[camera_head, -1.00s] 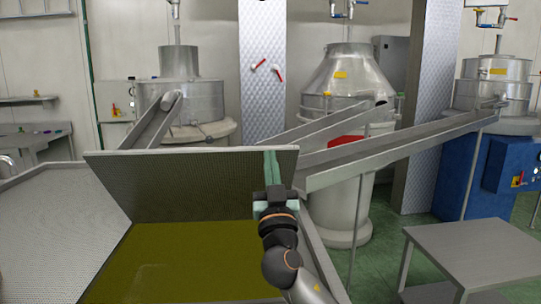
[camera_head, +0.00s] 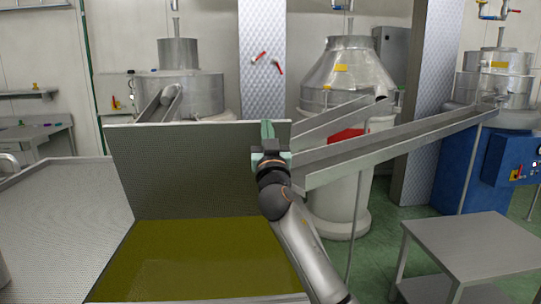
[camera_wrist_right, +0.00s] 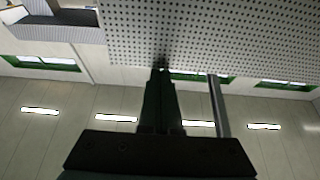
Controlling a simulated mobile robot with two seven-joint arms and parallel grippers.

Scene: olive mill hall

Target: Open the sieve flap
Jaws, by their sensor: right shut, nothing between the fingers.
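The sieve flap (camera_head: 190,165), a perforated grey metal panel, stands raised and nearly upright along the back of an open basin of olive-green liquid (camera_head: 195,250). My right gripper (camera_head: 267,130) is shut and empty, in front of the flap's upper right part, with its fingers pointing up near the top edge. In the right wrist view its closed fingers (camera_wrist_right: 160,80) reach the edge of the perforated panel (camera_wrist_right: 200,35); whether they touch it is hard to tell. A thin metal bar (camera_wrist_right: 217,105) shows beside them. My left gripper is not in view.
A perforated grey surface (camera_head: 60,220) lies left of the basin. Sloping metal chutes (camera_head: 400,140) run behind and right of the flap. A grey metal table (camera_head: 460,245) stands at the right, with green floor around it. Steel vessels (camera_head: 350,75) line the back.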

